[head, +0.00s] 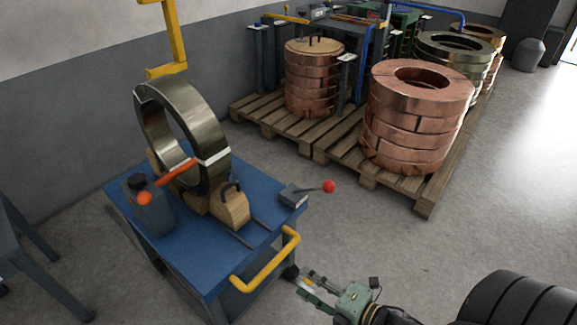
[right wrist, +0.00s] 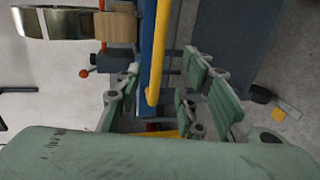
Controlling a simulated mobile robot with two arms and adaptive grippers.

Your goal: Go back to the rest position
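My right gripper (head: 310,284) is at the lower middle of the head view, just right of the blue cart's yellow handle (head: 268,266). In the right wrist view the gripper (right wrist: 168,72) has its green fingers spread apart. The yellow handle (right wrist: 158,55) runs through the gap between them in that view; they do not close on it. I cannot tell how far in front of the fingers it lies. My left gripper is not in view.
The blue cart (head: 225,258) carries an upright metal coil (head: 215,130) on wooden blocks. A red-knobbed lever (head: 320,188) sticks out at its right. A yellow hook (head: 175,35) hangs above. Copper coils (head: 415,118) stand on pallets (head: 370,183) behind.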

